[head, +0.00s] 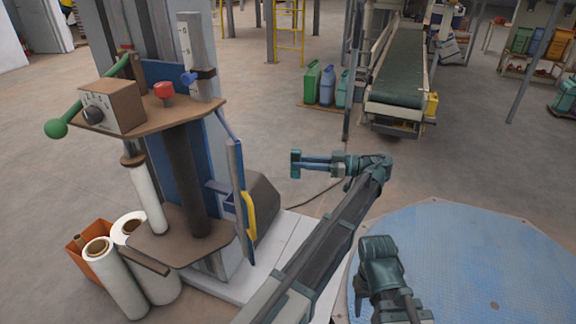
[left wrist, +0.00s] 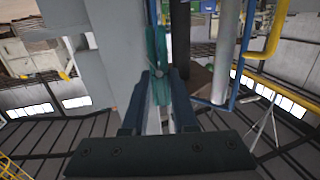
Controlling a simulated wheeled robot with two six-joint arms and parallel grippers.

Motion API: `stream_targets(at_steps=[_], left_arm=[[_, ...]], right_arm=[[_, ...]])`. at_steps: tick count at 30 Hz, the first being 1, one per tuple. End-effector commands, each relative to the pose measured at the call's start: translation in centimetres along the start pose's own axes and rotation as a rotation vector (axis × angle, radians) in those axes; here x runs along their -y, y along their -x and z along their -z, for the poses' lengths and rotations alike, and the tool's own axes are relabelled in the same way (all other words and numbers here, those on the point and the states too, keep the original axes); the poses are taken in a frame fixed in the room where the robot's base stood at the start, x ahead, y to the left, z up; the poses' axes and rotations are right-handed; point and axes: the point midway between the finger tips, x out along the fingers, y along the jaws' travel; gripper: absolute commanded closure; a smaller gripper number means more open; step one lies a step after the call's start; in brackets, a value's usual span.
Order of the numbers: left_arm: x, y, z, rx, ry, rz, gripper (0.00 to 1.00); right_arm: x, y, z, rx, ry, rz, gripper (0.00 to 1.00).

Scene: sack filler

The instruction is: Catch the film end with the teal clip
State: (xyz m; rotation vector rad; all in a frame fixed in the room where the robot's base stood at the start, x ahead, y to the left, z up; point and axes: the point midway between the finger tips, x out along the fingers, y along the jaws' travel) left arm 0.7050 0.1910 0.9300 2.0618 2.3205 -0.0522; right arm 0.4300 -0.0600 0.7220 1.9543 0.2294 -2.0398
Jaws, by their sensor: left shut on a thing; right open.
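My left gripper (head: 313,163) reaches leftward in the head view, to the right of the filler. It is shut on the teal clip (head: 296,163), which stands out beyond its fingertips. In the left wrist view the teal clip (left wrist: 157,62) sits between the two dark fingers (left wrist: 159,100). A slim white film roll (head: 147,198) stands upright under the machine's brown upper plate, well left of the clip and apart from it. I cannot make out a loose film end. Part of my right arm shows at the lower right, but its fingertips do not show.
The machine has a control box (head: 113,106), a red button (head: 164,90) and a green-knobbed lever (head: 57,128). Spare white rolls (head: 117,280) stand by an orange box (head: 76,241). A blue round plate (head: 470,255) lies right. Open floor (head: 270,130) lies behind the clip.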

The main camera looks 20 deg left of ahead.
Motion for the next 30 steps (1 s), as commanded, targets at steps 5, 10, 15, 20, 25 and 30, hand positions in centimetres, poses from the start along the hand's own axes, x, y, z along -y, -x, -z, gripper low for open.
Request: stream_targets(at_steps=[5,10,15,20,25,30], left_arm=[[-0.5,0.9,0.0,0.000,0.000,0.000,1.00],[-0.5,1.0,0.4,0.000,0.001,0.000,1.00],[-0.4,1.1,3.3,0.001,0.012,0.000,1.00],[-0.4,1.3,7.5,0.004,0.031,-0.002,1.00],[-0.4,1.5,11.7,0.007,0.055,-0.003,1.00],[-0.4,1.7,15.8,0.010,0.080,-0.004,1.00]], right_arm=[[0.0,0.0,0.0,0.000,0.000,0.000,0.50],[0.0,0.4,0.0,0.000,0.000,0.000,0.50],[-0.3,3.4,-0.2,0.000,-0.001,0.000,0.50],[-0.7,7.6,-0.5,0.000,-0.001,0.000,0.50],[-1.1,11.8,-0.7,0.000,-0.002,0.001,0.50],[-1.5,16.0,-0.9,0.000,-0.003,0.001,0.50]])
